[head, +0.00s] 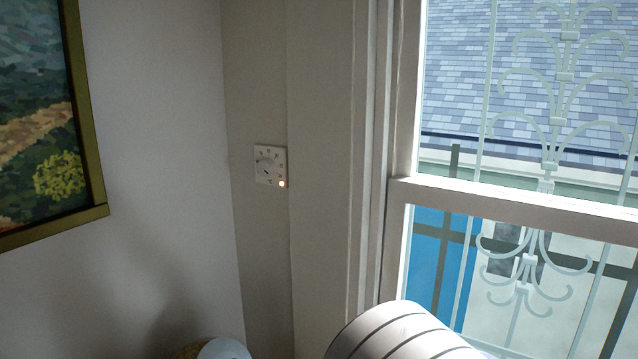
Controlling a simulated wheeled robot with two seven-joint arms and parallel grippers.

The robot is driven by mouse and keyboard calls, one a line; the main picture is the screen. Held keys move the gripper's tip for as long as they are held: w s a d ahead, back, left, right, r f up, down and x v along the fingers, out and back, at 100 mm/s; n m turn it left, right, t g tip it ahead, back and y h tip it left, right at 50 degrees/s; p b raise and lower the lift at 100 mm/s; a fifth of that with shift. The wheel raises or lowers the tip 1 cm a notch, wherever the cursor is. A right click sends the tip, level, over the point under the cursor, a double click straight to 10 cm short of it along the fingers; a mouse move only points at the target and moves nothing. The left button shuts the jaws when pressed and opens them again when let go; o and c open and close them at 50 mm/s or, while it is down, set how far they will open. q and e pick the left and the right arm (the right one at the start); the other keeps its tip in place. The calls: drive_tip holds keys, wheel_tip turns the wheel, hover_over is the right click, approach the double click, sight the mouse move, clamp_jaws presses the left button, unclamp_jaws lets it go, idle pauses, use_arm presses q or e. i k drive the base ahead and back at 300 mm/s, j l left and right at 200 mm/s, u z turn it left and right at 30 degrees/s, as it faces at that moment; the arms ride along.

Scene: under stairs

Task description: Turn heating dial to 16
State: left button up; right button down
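The heating dial (269,166) is a small pale square plate with a round knob, fixed on the narrow wall strip left of the window. A small orange-white light glows at its lower right corner. The marks around the knob are too small to read, so its setting cannot be told. Neither of my grippers shows in the head view, and nothing touches the dial.
A framed landscape painting (85,130) hangs on the left wall. A white-framed window (500,197) with an ornamental grille outside is on the right. A white ribbed rounded object (400,335) rises at the bottom, below the window. The wall around the dial is clear.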

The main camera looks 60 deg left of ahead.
sight(266, 166)
drive_tip(key=u, duration=2.4)
